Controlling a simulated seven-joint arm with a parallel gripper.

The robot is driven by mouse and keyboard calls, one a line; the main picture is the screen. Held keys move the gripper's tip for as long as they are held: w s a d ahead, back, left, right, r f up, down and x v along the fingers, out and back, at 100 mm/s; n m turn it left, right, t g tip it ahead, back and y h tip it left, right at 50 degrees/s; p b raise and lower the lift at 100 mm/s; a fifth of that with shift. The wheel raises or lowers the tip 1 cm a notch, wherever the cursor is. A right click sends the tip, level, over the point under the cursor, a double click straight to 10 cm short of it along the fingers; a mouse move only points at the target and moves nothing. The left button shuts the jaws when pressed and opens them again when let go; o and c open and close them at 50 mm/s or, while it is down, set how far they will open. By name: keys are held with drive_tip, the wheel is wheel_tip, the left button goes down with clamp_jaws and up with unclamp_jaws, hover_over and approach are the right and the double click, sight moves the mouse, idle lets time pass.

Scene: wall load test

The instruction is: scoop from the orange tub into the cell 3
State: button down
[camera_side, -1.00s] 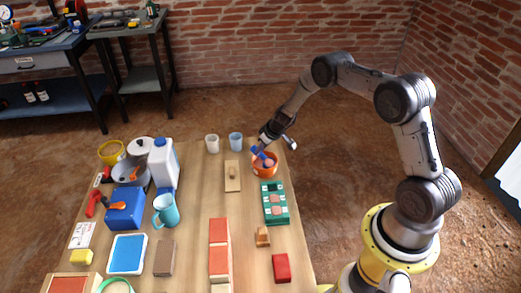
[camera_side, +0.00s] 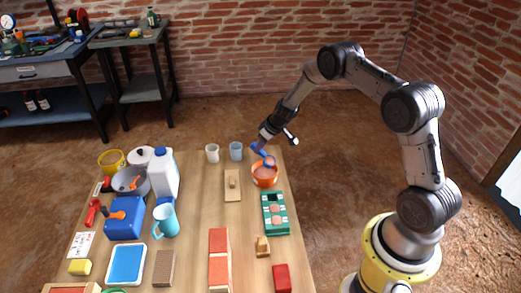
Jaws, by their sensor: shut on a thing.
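The orange tub (camera_side: 265,180) stands near the far right edge of the table, with reddish contents inside. The green tray with cells (camera_side: 284,228) lies in front of the tub. Reddish round patches show in some of its cells, and one cell at the far end looks dark. I cannot read any cell numbers.
Two cups, white (camera_side: 212,153) and blue-grey (camera_side: 236,151), stand left of the tub. A wooden board with a knob (camera_side: 233,194) lies beside it. A small wooden block (camera_side: 262,246) and a red block (camera_side: 282,278) sit nearer. Bare table lies between the board and blue jug (camera_side: 166,217).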

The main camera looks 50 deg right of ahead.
idle(0.4)
drive_tip(key=n+g, duration=0.1)
drive_tip(key=n, duration=0.1)
drive_tip(key=a+r+n+y, duration=0.1)
drive_tip(key=n, duration=0.1)
drive_tip(key=a+n+g, duration=0.1)
drive_tip(key=n, duration=0.1)
drive_tip(key=shift+w+a+r+g, duration=0.15)
drive_tip(key=shift+w+g, duration=0.15)
